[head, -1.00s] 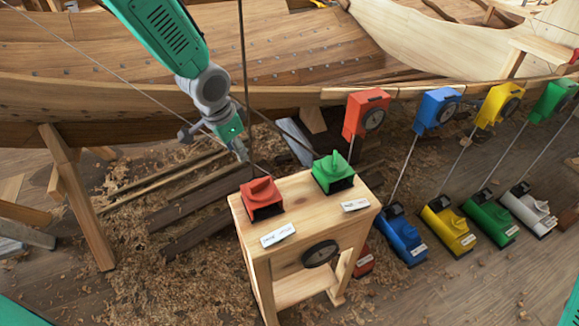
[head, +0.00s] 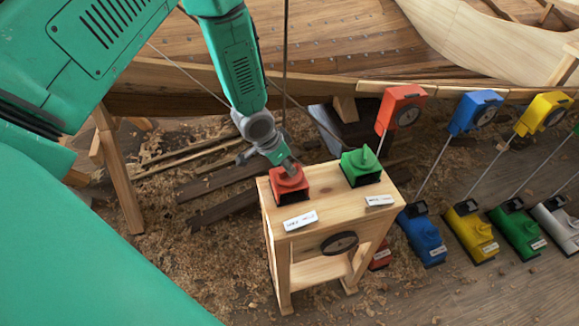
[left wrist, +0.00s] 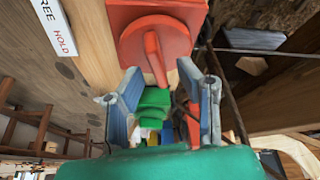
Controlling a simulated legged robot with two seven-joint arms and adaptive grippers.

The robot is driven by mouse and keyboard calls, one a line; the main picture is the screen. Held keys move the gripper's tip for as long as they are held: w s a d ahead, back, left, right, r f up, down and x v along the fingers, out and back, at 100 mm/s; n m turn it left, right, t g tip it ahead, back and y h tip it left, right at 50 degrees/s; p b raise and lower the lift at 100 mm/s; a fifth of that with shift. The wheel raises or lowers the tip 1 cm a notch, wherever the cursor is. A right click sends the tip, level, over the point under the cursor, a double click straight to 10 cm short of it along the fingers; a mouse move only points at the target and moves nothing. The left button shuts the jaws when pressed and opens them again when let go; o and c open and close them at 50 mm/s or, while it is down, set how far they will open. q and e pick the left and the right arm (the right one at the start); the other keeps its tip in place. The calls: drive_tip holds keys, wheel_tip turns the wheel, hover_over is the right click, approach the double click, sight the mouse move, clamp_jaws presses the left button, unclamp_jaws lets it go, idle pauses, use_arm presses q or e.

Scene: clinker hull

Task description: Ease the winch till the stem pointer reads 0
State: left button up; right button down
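A red control box (head: 289,184) with a red raised handle sits at the left of a wooden stand's top (head: 330,207). A green control box (head: 361,166) sits to its right. My left gripper (head: 288,165) is right at the red box, over its handle. In the left wrist view the gripper (left wrist: 160,76) is open, its two fingers apart with the red handle (left wrist: 155,58) reaching between them; contact cannot be told. A round dark dial (head: 340,243) is on the stand's front; its reading is too small to tell. My right gripper is out of view.
A white card (left wrist: 58,28) reads "FREE" and "HOLD". Red (head: 402,107), blue (head: 475,112) and yellow (head: 544,113) dial boxes stand along the hull, joined by rods or lines to floor units. A dark line runs down behind my left arm. Shavings cover the floor.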

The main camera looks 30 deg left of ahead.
use_arm(q)
drive_tip(key=shift+x, duration=0.95)
drive_tip(key=shift+c, duration=0.4)
clamp_jaws()
drive_tip(key=shift+n, duration=0.4)
drive_tip(key=n+y+b, duration=0.1)
drive_tip(key=n, duration=0.2)
drive_tip(key=shift+d+n+t+y, duration=0.1)
drive_tip(key=shift+n+t+y, duration=0.2)
drive_tip(key=shift+y, duration=0.1)
drive_tip(key=n+y, duration=0.1)
drive_tip(key=n, duration=0.3)
drive_tip(key=shift+r+n+y+b, duration=0.1)
drive_tip(key=shift+n+y+b, duration=0.3)
